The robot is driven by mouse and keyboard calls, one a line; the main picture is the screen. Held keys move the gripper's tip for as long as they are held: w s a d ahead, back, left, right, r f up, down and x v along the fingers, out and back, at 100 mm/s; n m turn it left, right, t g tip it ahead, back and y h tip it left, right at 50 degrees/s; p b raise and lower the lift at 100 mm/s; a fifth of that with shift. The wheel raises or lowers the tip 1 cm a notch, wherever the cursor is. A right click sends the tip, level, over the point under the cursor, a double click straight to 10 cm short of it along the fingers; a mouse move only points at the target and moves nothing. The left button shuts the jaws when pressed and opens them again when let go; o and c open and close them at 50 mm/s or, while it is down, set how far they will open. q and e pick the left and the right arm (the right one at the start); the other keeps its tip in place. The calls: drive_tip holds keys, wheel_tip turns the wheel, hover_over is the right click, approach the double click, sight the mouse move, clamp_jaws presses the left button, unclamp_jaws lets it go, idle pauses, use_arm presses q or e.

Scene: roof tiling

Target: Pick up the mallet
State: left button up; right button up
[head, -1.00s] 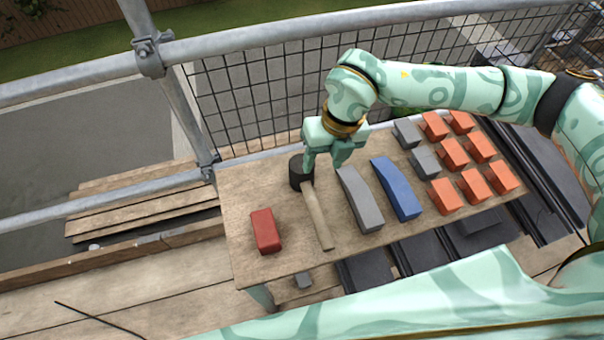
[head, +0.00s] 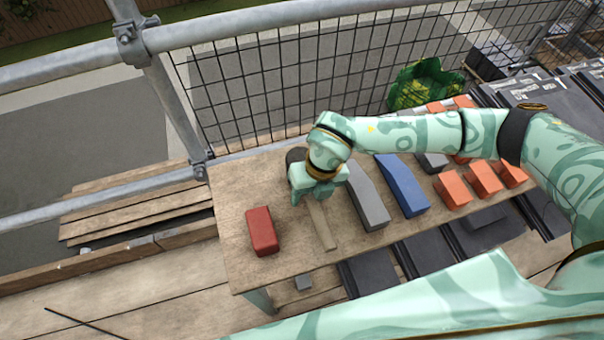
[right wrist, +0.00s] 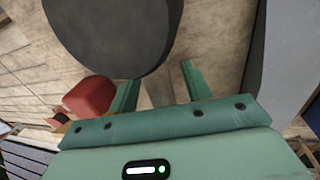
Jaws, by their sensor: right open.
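The mallet lies on the wooden table, with a dark round head (head: 295,157) at the far end and a pale wooden handle (head: 322,228) running toward the near edge. My right gripper (head: 317,198) is over the handle just below the head and hides part of both. In the right wrist view the dark head (right wrist: 115,38) fills the top. The open fingers of the right gripper (right wrist: 161,82) stand either side of the handle (right wrist: 160,92); whether they touch it I cannot tell. My left gripper is not in view.
A red block (head: 262,231) lies left of the handle. A grey ridge piece (head: 368,197) and a blue one (head: 403,187) lie to its right, then several orange blocks (head: 485,178). A metal rail and mesh fence (head: 235,95) stand behind the table (head: 232,190).

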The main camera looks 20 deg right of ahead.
drive_tip(key=shift+r, duration=0.15)
clamp_jaws()
drive_tip(key=shift+w+r+p, duration=0.1)
drive_tip(key=shift+r+p, duration=0.2)
drive_tip(key=shift+r, duration=0.25)
wheel_tip(320, 180, up, 3)
drive_tip(key=shift+f+p, duration=0.15)
drive_tip(key=shift+p, duration=0.5)
drive_tip(key=s+d+r+p, duration=0.4)
drive_tip(key=s+d+r, duration=0.4)
drive_tip(key=d, duration=0.3)
drive_tip(key=shift+d+r, duration=0.3)
drive_tip(key=shift+r, duration=0.35)
